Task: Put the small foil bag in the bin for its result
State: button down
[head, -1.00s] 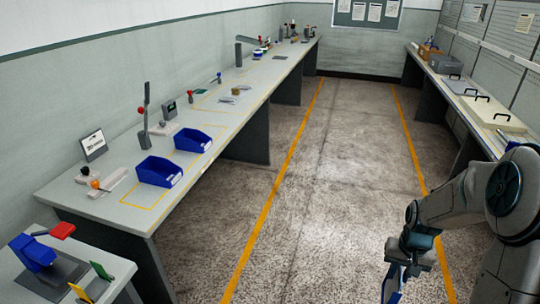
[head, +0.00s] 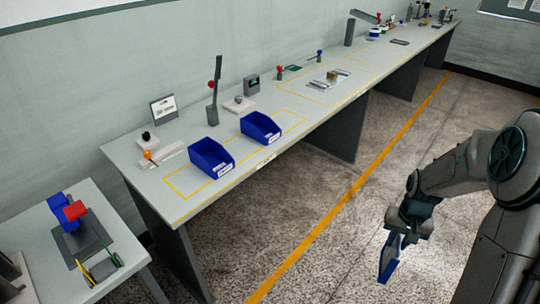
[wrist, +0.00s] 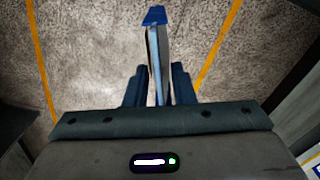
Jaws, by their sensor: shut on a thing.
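My gripper (head: 403,230) is shut on a thin, flat blue and pale thing, which I take to be the small foil bag (head: 388,258). It hangs below the fingers over the floor, clear of the benches. In the wrist view the bag (wrist: 155,45) stands edge-on between the two fingers (wrist: 159,88), with a blue far end. Two open blue bins stand on the long bench: the nearer bin (head: 212,158) and the farther bin (head: 260,127). Both have pale front labels, too small to read.
The long bench (head: 150,195) runs along the left wall. It holds a sign (head: 164,109), a post with a red knob (head: 213,90) and a flat tray (head: 328,80). A small table (head: 95,205) with a blue and red device stands at lower left. The aisle floor (head: 340,225) is clear.

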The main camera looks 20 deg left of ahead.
aim_at(212, 163)
jog(key=u, duration=0.7)
jog(key=i, duration=0.6)
jog(key=u, duration=0.75)
